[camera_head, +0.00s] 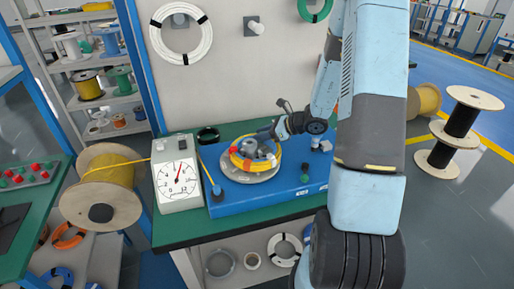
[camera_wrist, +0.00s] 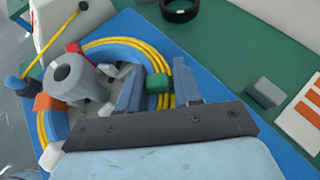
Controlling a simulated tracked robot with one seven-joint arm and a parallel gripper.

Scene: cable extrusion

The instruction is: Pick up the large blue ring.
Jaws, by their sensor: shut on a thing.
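A blue ring (camera_wrist: 43,125) with yellow cable strands (camera_wrist: 96,45) around it shows in the wrist view, with red, orange and green blocks on it. In the head view the yellow coil (camera_head: 238,161) shows over a grey disc on the blue machine base (camera_head: 270,203). A grey hub (camera_wrist: 72,75) stands inside the ring. My gripper (camera_wrist: 158,90) reaches over the ring's right side, one finger on each side of the band near the green block (camera_wrist: 158,83), shut on it. In the head view my gripper (camera_head: 268,134) is small and partly hidden. I cannot tell whether the ring is lifted.
A white gauge box (camera_head: 177,183) stands left of the base, with yellow cable running to a spool (camera_head: 104,185). A black ring (camera_head: 207,135) lies behind on the green table (camera_head: 185,228). A grey block (camera_wrist: 265,92) sits to the right.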

